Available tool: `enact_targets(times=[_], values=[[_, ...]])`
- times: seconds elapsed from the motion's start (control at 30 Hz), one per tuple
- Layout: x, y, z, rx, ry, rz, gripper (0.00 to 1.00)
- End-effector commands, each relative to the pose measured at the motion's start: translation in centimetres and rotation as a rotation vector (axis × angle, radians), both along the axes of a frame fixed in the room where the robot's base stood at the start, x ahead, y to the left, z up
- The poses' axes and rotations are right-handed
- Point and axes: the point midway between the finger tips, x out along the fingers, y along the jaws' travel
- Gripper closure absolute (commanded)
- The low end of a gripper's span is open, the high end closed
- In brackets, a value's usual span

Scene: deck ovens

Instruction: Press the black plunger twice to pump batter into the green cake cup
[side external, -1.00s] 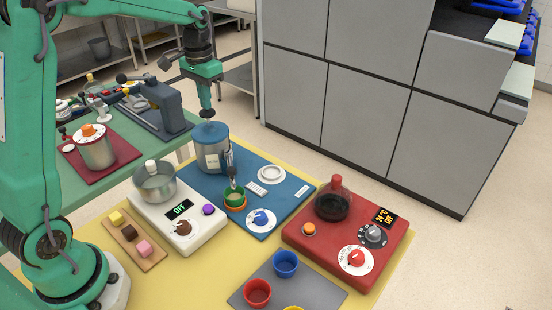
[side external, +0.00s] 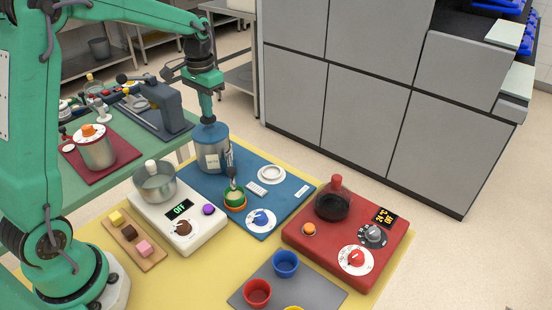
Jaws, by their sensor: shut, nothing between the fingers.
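The batter dispenser (side external: 213,160) is a grey canister with a blue lid, standing on the blue mat (side external: 285,180). My gripper (side external: 208,121) is shut and empty, pointing down with its tip at the top of the lid. The black plunger cannot be told apart from the dark gripper tip there. The dark spout (side external: 231,172) hangs at the canister's right front side. The green cake cup (side external: 235,199) stands upright under the spout in an orange ring. Its inside looks pale, like batter, but it is small.
A scale (side external: 187,236) with a metal bowl stands front left of the dispenser. A blue dial (side external: 261,220) and a white ring (side external: 271,174) are right of the cup. A red station (side external: 345,240) with a flask stands further right.

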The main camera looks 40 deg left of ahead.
Motion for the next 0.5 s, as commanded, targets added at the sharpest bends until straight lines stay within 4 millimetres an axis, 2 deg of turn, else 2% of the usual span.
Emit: enact_targets(times=[0.2,0.5], values=[[-0.02,-0.01,-0.68,0.0,0.002,0.0,1.0],[-0.01,0.0,-0.57,0.0,0.001,0.0,1.0]])
